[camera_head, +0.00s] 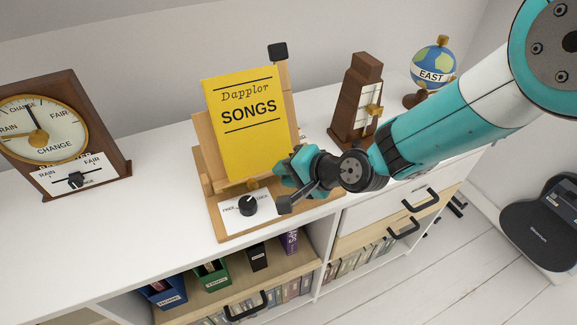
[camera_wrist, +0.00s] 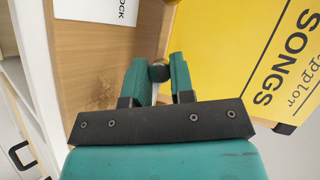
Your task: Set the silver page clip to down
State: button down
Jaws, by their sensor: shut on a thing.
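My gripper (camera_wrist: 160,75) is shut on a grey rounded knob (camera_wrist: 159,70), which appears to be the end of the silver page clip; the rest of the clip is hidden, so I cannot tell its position. In the head view my gripper (camera_head: 281,172) is at the lower right of the yellow songbook (camera_head: 245,120), in front of the wooden book stand (camera_head: 206,160). The book leans upright on the stand. A small gold piece (camera_head: 252,184) shows at the book's lower edge.
A black knob (camera_head: 248,205) sits on a white label at the stand's front. A barometer (camera_head: 40,130) stands left; a metronome (camera_head: 360,100) and a globe (camera_head: 433,62) stand right behind my arm. Open white shelf top (camera_head: 150,215) lies left of the stand.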

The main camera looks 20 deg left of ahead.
jog(key=shift+s+f+n, duration=0.2)
jog(key=shift+n, duration=0.2)
jog(key=shift+f+h, duration=0.15)
jog(key=shift+h, duration=0.15)
jog(key=c, duration=1)
grip_release()
jog(key=shift+d, duration=0.1)
jog(key=shift+d+r, duration=0.2)
jog(key=b+v, duration=0.1)
jog(key=v, duration=1.5)
jog(key=shift+s+d+r+b, duration=0.1)
jog(key=shift+d+r+b, duration=0.1)
jog(key=shift+d+b, duration=0.1)
jog(key=shift+r, duration=0.1)
